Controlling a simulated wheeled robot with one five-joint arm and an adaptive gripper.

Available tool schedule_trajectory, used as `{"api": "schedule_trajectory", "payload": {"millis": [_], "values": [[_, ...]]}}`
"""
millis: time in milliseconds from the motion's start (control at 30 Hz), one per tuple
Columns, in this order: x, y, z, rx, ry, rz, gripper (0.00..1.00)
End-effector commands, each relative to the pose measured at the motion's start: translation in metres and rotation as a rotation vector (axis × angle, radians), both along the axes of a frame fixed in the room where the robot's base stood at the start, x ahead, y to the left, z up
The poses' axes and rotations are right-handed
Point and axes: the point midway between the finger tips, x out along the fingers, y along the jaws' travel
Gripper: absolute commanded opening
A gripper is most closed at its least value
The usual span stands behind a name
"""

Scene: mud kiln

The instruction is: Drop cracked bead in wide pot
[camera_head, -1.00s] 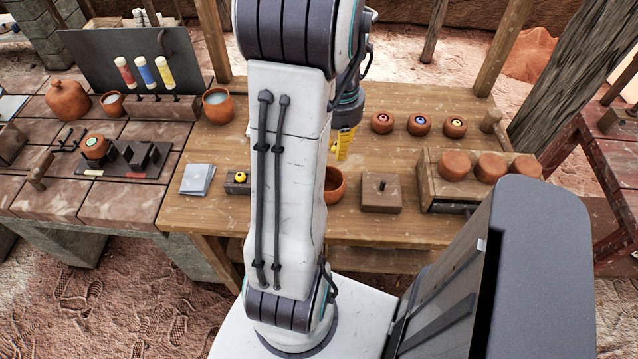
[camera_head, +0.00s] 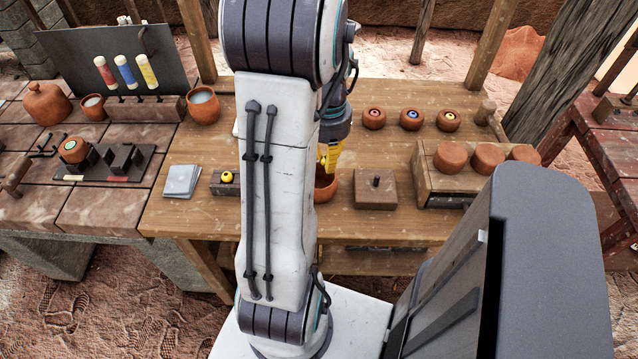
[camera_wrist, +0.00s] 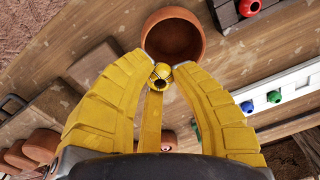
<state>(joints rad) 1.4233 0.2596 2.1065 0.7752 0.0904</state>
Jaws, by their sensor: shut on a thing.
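My gripper (camera_wrist: 164,76) has yellow fingers and is shut on a small yellow bead (camera_wrist: 161,73), seen at the fingertips in the wrist view. I cannot make out a crack on it. The wide pot (camera_wrist: 173,36), an open round terracotta bowl, lies just beyond the fingertips in the wrist view. It also shows in the head view (camera_head: 325,190), partly hidden by my arm. There my gripper (camera_head: 323,168) points down at the pot's opening; the bead cannot be told apart from the yellow fingers.
A yellow ball sits on a dark block (camera_head: 222,188) left of the pot. A square wooden block with a peg (camera_head: 375,190) stands right of it. Several lidded pots (camera_head: 487,158) stand on a wooden box; small pots with coloured centres (camera_head: 411,119) stand behind.

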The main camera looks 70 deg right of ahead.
Motion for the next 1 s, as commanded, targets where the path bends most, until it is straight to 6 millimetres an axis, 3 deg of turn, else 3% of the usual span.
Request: {"api": "schedule_trajectory", "payload": {"millis": [167, 200, 467, 767, 1000], "values": [[0.0, 0.0, 0.0, 0.0, 0.0, 0.0, 0.07], [0.0, 0.0, 0.0, 0.0, 0.0, 0.0, 0.25], [0.0, 0.0, 0.0, 0.0, 0.0, 0.0, 0.49], [0.0, 0.0, 0.002, 0.0, 0.0, 0.0, 0.5], [0.0, -0.001, 0.026, -0.004, 0.0, 0.0, 0.5]]}}
